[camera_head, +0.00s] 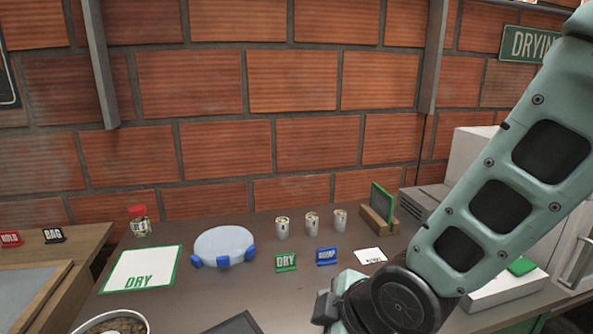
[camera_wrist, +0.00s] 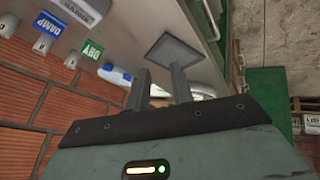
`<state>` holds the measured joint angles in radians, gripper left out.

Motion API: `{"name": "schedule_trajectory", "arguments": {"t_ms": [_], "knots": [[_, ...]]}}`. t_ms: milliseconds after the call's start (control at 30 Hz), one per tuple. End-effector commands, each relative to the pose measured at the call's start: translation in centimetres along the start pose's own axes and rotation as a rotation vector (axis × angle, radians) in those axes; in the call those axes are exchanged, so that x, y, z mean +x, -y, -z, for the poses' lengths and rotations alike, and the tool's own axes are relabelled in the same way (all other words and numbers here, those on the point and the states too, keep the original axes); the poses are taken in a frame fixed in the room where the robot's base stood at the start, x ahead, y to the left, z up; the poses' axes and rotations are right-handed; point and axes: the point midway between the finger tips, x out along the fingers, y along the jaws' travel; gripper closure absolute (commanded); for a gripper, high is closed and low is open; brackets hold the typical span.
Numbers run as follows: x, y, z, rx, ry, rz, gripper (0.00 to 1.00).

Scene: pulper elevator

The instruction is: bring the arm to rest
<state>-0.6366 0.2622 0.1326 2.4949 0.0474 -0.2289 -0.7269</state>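My arm (camera_head: 490,200) reaches from the upper right down to the lower middle of the head view. Its wrist end is low in the picture, in front of the table; the fingers cannot be made out there. In the wrist view my gripper (camera_wrist: 160,84) shows two dark fingers standing apart with nothing held between them. A dark flat square plate (camera_wrist: 172,52) lies beyond the fingertips, and the right finger overlaps it in the picture. I cannot tell whether they touch.
The table (camera_head: 190,300) bears a DRY card (camera_head: 140,269), a pale round device (camera_head: 224,243), a red-lidded jar (camera_head: 140,221), three small cans (camera_head: 311,222), green and blue signs (camera_head: 327,257) and a bowl (camera_head: 112,321). A brick wall (camera_head: 290,80) stands behind.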

Motion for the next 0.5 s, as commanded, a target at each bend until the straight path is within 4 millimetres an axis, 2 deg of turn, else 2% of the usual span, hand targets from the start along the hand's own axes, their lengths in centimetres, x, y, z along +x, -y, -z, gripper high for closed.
{"name": "schedule_trajectory", "arguments": {"t_ms": [33, 300, 400, 500], "knots": [[-1.7, 0.5, -0.7, 0.097, 0.047, 0.037, 0.77], [-9.8, 5.4, -5.5, 0.567, 0.386, 0.175, 0.77], [-11.9, 6.7, -6.7, 0.669, 0.481, 0.183, 0.77], [-13.1, 7.5, -7.4, 0.729, 0.54, 0.183, 0.77]]}}
